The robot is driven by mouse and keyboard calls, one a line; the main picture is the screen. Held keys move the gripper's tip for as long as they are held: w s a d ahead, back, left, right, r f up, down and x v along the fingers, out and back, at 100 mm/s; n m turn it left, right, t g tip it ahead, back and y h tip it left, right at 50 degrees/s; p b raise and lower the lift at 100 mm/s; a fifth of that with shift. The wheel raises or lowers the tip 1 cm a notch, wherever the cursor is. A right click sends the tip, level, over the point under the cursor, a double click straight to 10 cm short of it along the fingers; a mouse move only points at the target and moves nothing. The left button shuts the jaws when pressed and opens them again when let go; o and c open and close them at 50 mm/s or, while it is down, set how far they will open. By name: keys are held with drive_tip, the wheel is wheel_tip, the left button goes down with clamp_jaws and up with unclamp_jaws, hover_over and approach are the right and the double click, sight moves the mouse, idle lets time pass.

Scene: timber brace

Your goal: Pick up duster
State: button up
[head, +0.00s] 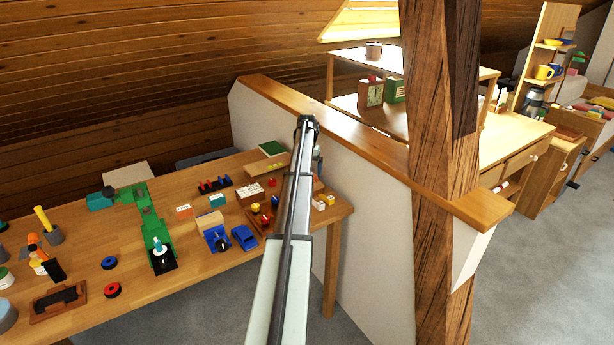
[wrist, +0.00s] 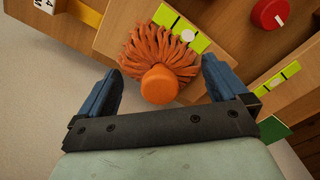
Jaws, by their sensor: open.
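The duster (wrist: 160,50) shows in the wrist view as a fan of orange-brown strands with a round orange end (wrist: 159,86) facing the camera. My gripper (wrist: 162,66) is open, with one blue finger on each side of the duster. The round end lies between the fingers, with a visible gap on both sides in the picture. I cannot tell how far below the fingertips it is. In the head view my arm covers the area around the gripper, and I cannot make out the duster there.
Wooden pieces with yellow-green strips (wrist: 283,77) and a red round knob (wrist: 269,13) lie close around the duster. In the head view the wooden table (head: 205,275) carries several toys and blocks. A low wall with a wooden cap (head: 370,140) and a timber post (head: 440,130) stand right of it.

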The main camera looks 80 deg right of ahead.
drive_tip(key=shift+f, duration=0.45)
drive_tip(key=shift+c, duration=0.4)
drive_tip(key=c, duration=0.7)
drive_tip(key=shift+r, duration=0.15)
